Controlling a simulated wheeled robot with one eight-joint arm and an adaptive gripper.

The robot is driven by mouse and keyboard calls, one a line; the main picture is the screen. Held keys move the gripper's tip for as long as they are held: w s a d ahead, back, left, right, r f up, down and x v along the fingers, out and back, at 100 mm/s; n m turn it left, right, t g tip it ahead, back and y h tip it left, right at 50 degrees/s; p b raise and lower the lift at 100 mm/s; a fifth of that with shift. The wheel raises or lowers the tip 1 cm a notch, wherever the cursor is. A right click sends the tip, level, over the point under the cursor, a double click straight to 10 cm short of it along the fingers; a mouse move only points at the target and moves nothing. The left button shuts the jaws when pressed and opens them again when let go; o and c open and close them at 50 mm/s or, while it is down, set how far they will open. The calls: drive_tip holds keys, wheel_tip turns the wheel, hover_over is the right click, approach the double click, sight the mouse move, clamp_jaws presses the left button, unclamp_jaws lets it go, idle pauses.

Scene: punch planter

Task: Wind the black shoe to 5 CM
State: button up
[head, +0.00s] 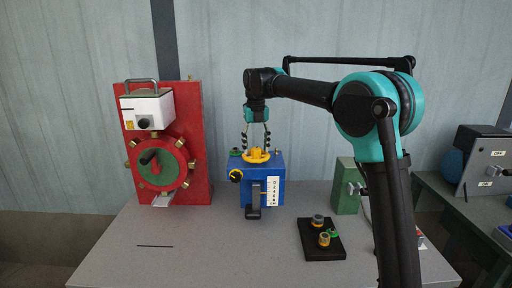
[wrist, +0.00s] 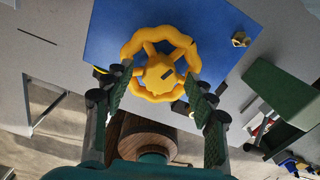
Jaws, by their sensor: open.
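A blue box (head: 262,170) stands on the grey table, with a yellow handwheel (head: 257,155) on its top. A white scale (head: 273,190) runs down its front, its marks too small to read. The black shoe (head: 253,201) sits on the front beside the scale, near its lower end. My gripper (head: 256,137) is above the handwheel, pointing down. In the wrist view my open gripper (wrist: 164,100) has one finger on each side of the yellow handwheel (wrist: 190,52), near its rim. I cannot tell whether the fingers touch it. The shoe is hidden in the wrist view.
A red panel (head: 196,125) with a green-and-red wheel stands at the left. A black block (head: 320,248) with small knobs lies at the front right, and a green box (head: 344,190) stands behind it. The table's front left is clear apart from a dark slot.

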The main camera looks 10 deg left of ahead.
sight(256, 148)
wheel_tip(256, 148, up, 12)
idle(0.5)
